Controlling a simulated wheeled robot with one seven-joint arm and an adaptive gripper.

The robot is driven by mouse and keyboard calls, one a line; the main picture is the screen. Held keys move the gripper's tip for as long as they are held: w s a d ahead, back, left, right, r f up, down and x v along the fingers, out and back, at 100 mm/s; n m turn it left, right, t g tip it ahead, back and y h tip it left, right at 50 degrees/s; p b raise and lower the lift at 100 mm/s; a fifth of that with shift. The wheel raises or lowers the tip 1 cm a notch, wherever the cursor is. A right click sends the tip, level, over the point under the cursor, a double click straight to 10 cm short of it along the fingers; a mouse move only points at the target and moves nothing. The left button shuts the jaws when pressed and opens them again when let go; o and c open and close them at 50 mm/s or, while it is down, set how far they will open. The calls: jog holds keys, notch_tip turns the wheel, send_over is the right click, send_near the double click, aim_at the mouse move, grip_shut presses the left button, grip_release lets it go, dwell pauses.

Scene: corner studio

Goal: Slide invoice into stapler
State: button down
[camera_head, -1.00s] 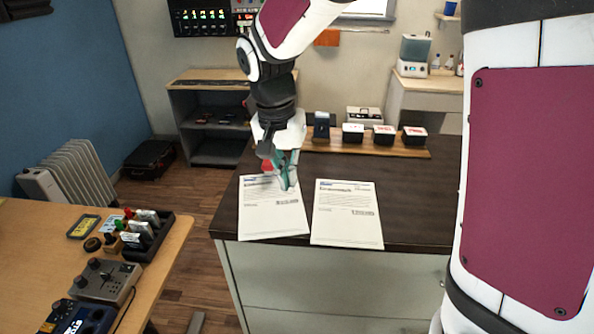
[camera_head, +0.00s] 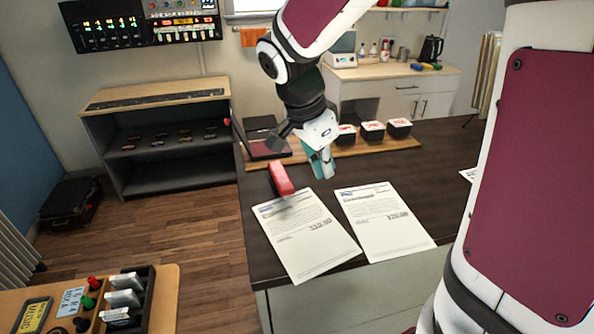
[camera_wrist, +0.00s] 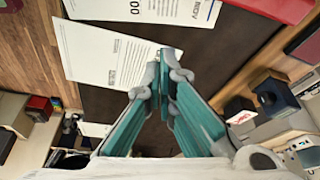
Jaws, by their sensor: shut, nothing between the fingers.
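Two printed white sheets lie on the dark desktop, a left one (camera_head: 306,236) and a right one (camera_head: 385,221); I cannot read which is the invoice. A red stapler (camera_head: 281,178) stands at the far edge of the left sheet. I cannot tell whether that edge is inside its mouth. My gripper (camera_head: 320,168), with teal fingers, is to the right of the stapler and apart from it, above the desk beyond the sheets. In the wrist view, its fingertips (camera_wrist: 165,62) are together and empty, near a sheet (camera_wrist: 115,55). The stapler's red side (camera_wrist: 275,8) shows at the top right.
A wooden board (camera_head: 355,152) with several dark boxes with white and red tops runs along the desk's back. A grey shelf (camera_head: 165,140) stands behind left. A wooden table (camera_head: 165,300) is at the lower left.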

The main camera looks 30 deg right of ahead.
aim_at(332, 208)
jog(key=x, duration=1)
jog(key=shift+p, duration=0.4)
jog(key=shift+a+b, duration=0.3)
jog(key=shift+a, duration=0.55)
jog(key=shift+s, duration=0.1)
